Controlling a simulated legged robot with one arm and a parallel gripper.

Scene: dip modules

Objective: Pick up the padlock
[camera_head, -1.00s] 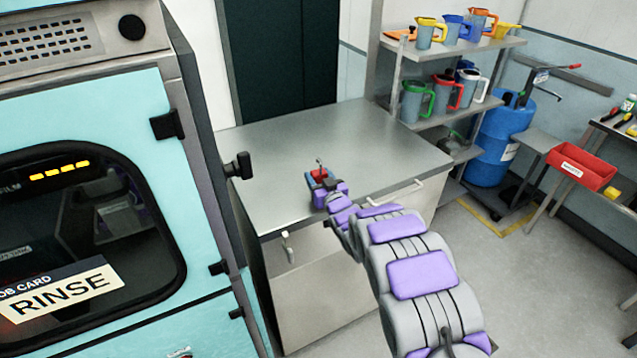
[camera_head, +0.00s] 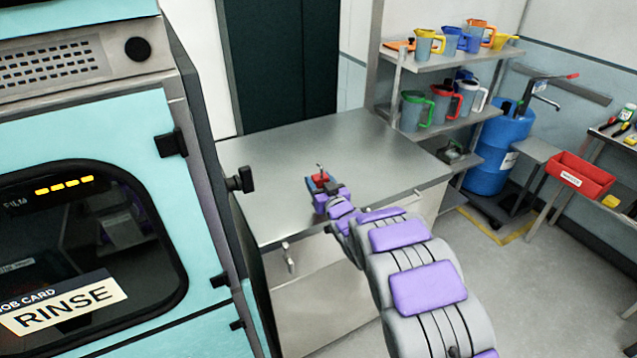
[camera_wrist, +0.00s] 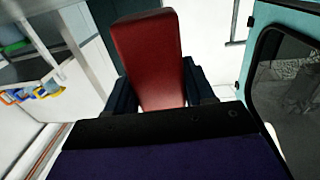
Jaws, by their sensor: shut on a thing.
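The padlock (camera_head: 320,178) has a red body and a thin metal shackle that points up in the head view. My gripper (camera_head: 318,184) is shut on it, over the front part of the steel counter. In the wrist view the red padlock body (camera_wrist: 147,60) stands between the two dark fingers of my gripper (camera_wrist: 160,95). Its lower end is hidden behind my gripper's dark edge. I cannot tell from the head view how far the padlock is above the counter.
The steel counter (camera_head: 290,150) is otherwise bare. A teal machine (camera_head: 100,130) with a RINSE card stands close on the left. A shelf (camera_head: 450,125) with several jugs, a blue drum (camera_head: 500,150) and a red bin (camera_head: 580,172) are on the right.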

